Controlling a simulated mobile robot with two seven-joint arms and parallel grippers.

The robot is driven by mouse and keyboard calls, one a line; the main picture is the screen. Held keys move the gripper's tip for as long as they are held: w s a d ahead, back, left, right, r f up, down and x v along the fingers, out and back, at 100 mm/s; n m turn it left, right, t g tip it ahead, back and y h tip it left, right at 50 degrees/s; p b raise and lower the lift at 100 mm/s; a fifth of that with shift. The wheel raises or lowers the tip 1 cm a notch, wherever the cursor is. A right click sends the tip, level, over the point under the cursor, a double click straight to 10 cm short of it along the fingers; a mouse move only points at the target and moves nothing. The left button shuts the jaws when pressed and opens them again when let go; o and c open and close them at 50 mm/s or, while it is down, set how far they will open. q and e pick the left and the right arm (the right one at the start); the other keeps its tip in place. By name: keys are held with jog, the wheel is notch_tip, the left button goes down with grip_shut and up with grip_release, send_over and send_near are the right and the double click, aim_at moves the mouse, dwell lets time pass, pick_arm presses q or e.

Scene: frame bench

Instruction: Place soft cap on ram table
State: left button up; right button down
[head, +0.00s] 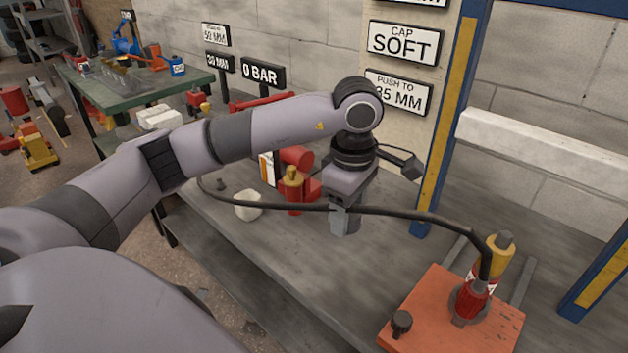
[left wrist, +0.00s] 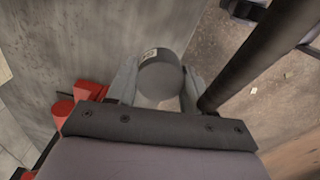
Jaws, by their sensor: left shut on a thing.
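My left gripper (head: 345,222) points down above the bench, left of the blue-and-yellow frame. In the left wrist view its two fingers (left wrist: 158,88) are shut on a grey round cap (left wrist: 161,77) with a small pale label. In the head view I cannot make the held cap out apart from the gripper. A red ram with a yellow top (head: 478,287) stands upright on an orange plate (head: 447,310) at the lower right, well apart from my gripper. I cannot tell which surface is the ram table. My right gripper is not in view.
A black hose (head: 400,212) crosses in front of my gripper to the ram. A whitish block (head: 248,206) and a red pump with a yellow part (head: 293,190) stand to the left. A "CAP SOFT" sign (head: 404,43) hangs behind. A black knob (head: 401,323) sits on the orange plate.

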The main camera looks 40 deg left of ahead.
pick_arm(q)
jog(key=n, duration=0.2)
jog(key=a+n, duration=0.1)
jog(key=n, duration=0.1)
jog(key=w+r+n, duration=0.1)
jog(key=n, duration=0.1)
jog(key=shift+a+n, duration=0.2)
jog(key=shift+n, duration=0.1)
jog(key=n, duration=0.4)
jog(key=n+b, duration=0.3)
jog(key=n, duration=0.7)
send_over(330, 268)
notch_tip(330, 268, down, 14)
jog(key=shift+r, duration=0.1)
jog(key=shift+f, duration=2.25)
jog(key=shift+f+b, duration=0.2)
jog(key=shift+b, duration=0.15)
jog(key=o, duration=1.2)
jog(key=shift+o, duration=0.2)
jog(key=shift+r, duration=0.1)
